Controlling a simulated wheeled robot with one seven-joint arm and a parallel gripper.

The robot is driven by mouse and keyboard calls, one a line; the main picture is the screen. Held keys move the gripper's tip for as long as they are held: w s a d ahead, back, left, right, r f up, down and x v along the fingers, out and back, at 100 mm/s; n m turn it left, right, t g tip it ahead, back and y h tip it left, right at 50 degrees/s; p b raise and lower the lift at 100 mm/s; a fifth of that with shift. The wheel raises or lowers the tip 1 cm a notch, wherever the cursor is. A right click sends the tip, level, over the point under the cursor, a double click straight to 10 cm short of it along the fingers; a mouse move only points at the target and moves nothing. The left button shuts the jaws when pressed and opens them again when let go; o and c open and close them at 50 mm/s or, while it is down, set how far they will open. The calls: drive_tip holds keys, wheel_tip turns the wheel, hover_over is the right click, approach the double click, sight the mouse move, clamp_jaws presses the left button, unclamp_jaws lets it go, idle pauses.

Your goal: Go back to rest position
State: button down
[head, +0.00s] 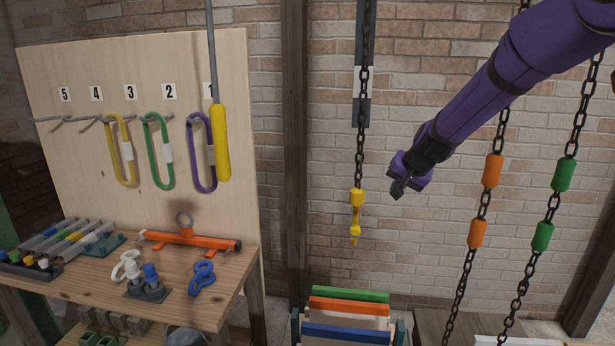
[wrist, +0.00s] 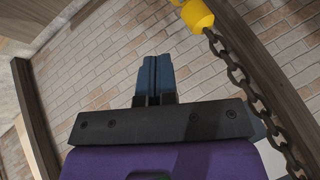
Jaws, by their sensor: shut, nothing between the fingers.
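My gripper (head: 399,189) is at the end of my purple arm, raised in the air right of the yellow hook in the head view. Its fingers are shut with nothing between them. In the wrist view, the closed dark fingers (wrist: 158,72) point toward the brick wall. The yellow hook (head: 355,215) hangs on a dark chain (head: 362,110) left of my gripper, apart from it. A yellow part of a chain (wrist: 197,14) shows at the top right of the wrist view.
Chains with orange (head: 493,170) and green (head: 564,175) sleeves hang to the right. A pegboard (head: 80,120) with coloured loops stands above a cluttered wooden workbench (head: 90,285) at left. A rack of coloured boards (head: 350,307) stands low in the middle. A dark post (head: 295,150) stands behind.

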drive_tip(key=s+r+n, duration=0.2)
drive_tip(key=s+r, duration=0.4)
drive_tip(key=s, duration=0.4)
drive_tip(key=s+r+n, duration=0.1)
drive_tip(key=s+r, duration=0.5)
drive_tip(key=s, duration=0.4)
drive_tip(key=s+d+n+g+h, duration=0.1)
drive_tip(key=s+d+n+h, duration=0.1)
drive_tip(key=s, duration=2)
drive_tip(key=shift+s+d+f+g, duration=0.2)
drive_tip(key=shift+s+f+g, duration=0.1)
drive_tip(key=shift+f, duration=0.1)
drive_tip(key=shift+w, duration=0.1)
drive_tip(key=shift+a, duration=0.25)
